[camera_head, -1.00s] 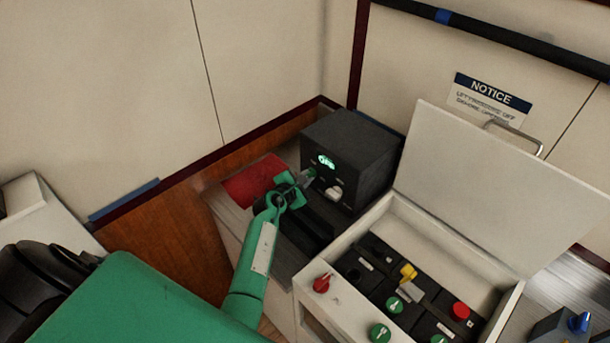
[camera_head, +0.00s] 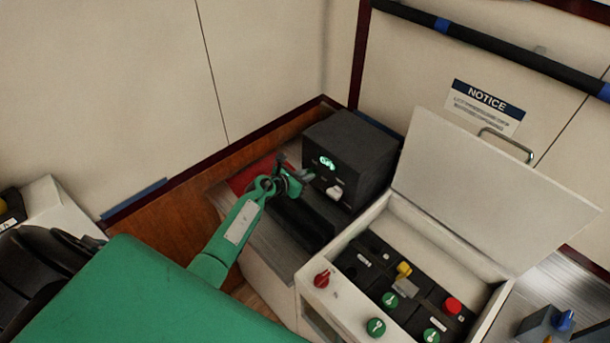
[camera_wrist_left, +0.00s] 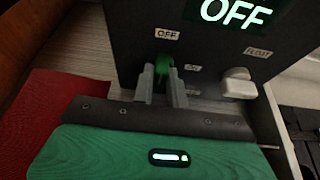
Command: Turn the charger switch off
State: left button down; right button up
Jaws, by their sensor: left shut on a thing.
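The charger is a dark box (camera_head: 350,165) with a lit green display and a white knob (camera_head: 335,192) on its front. In the left wrist view the display (camera_wrist_left: 235,12) reads OFF. A green switch (camera_wrist_left: 164,64) stands below a small OFF label (camera_wrist_left: 168,35) on the panel. My left gripper (camera_wrist_left: 161,82) has its grey fingers around this switch and is shut on it. In the head view the left gripper (camera_head: 303,175) reaches the charger's front from the left and hides the switch. My right gripper is not in view.
A white box (camera_head: 320,255) with its lid open stands to the right, holding several knobs and a red button (camera_head: 452,306). A red item (camera_head: 250,178) lies left of the charger. Walls close in behind, with a notice sign (camera_head: 485,107).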

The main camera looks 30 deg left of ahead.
pick_arm(q)
jog(key=shift+w+r, duration=0.1)
jog(key=shift+r, duration=0.05)
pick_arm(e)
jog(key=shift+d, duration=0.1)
pick_arm(q)
jog(key=c, duration=1.4)
grip_release()
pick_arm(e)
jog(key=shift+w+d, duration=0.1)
pick_arm(q)
jog(key=shift+w+d, duration=0.15)
jog(key=shift+d, duration=0.1)
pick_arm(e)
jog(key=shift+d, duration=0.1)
pick_arm(q)
jog(key=shift+a+f, duration=0.2)
jog(key=shift+s, duration=0.25)
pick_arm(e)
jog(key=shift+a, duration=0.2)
